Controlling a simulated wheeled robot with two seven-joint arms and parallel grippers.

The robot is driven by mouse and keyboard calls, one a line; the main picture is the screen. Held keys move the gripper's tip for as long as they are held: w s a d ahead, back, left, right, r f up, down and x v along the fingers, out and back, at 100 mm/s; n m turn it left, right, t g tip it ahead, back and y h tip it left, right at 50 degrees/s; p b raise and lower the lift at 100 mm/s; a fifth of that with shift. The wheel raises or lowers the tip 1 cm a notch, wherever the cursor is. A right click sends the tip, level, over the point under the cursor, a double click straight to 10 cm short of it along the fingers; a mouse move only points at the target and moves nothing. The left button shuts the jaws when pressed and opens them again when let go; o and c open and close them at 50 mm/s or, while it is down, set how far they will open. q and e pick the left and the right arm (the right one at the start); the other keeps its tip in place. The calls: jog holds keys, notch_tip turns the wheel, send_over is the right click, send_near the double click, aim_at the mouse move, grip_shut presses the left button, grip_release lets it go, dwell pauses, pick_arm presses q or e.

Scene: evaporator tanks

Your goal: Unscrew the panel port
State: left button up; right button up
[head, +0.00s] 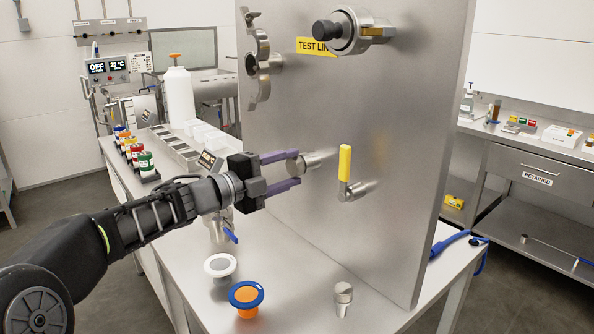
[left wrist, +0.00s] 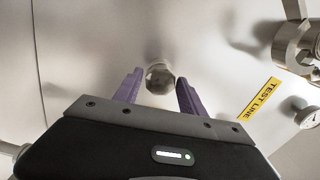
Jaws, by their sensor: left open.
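The panel port (head: 318,160) is a short metal stub on the upright steel panel (head: 400,130). It also shows in the left wrist view as a faceted metal end (left wrist: 159,78). My left gripper (head: 297,168) is open, with purple fingers pointing at the panel. In the left wrist view its fingertips (left wrist: 160,82) lie one on each side of the port's end, with gaps visible. Whether they touch it cannot be told. My right gripper is not in view.
A yellow-handled valve (head: 345,165) juts out right of the port. A black-knobbed fitting (head: 335,33) and an open clamp (head: 259,60) are higher on the panel. Below stand a white-rimmed cup (head: 220,265), a blue-rimmed orange cup (head: 246,297) and a metal plug (head: 343,297).

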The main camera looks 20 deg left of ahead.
pick_arm(q)
jog(key=shift+f+m+b, duration=0.15)
jog(key=shift+m+b, duration=0.15)
jog(key=shift+b, duration=0.25)
jog(key=m+b, duration=0.2)
jog(key=shift+f+m+b, duration=0.1)
jog(key=shift+m+b, duration=0.8)
jog(key=shift+m, duration=0.2)
jog(key=shift+r, duration=0.3)
